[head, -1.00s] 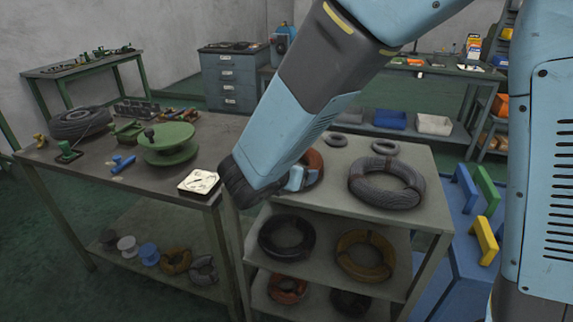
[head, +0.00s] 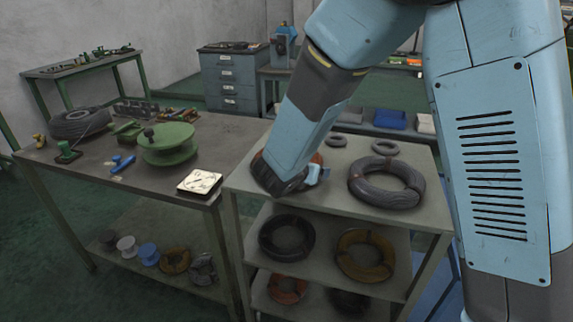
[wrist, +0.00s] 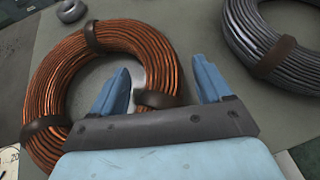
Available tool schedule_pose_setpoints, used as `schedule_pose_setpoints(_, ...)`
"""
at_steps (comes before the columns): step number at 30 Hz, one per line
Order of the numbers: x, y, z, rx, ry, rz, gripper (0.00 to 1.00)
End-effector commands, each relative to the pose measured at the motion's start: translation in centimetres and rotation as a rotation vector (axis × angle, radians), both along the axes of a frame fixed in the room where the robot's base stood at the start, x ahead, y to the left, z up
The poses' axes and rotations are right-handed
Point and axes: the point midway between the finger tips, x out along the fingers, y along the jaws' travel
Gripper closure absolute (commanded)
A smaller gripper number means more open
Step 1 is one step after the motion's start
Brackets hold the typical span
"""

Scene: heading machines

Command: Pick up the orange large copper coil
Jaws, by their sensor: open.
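The orange large copper coil (wrist: 58,75) lies flat on the top shelf of the rack, with dark bands around it. In the head view most of the copper coil (head: 318,158) is hidden behind my arm. My gripper (wrist: 162,82) is open in the wrist view, its two blue fingers apart. The left finger is over the coil's open middle and the right finger is to the right of the coil's ring. The right side of the ring, with a dark band, shows between the fingers. I cannot tell whether the fingers touch it.
A grey wire coil (head: 362,187) lies to the right on the same shelf top, close to the right finger. Two small grey rings (head: 385,148) lie behind. A white square gauge (head: 200,183) sits on the workbench (head: 95,182) to the left. More coils are on lower shelves.

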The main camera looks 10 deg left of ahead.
Motion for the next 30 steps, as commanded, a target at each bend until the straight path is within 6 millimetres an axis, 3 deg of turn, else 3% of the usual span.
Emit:
schedule_pose_setpoints(8,0.17,-0.03,-0.07,0.000,0.000,0.001,0.24)
schedule_pose_setpoints(30,0.06,0.00,-0.15,-0.001,0.002,0.002,0.95)
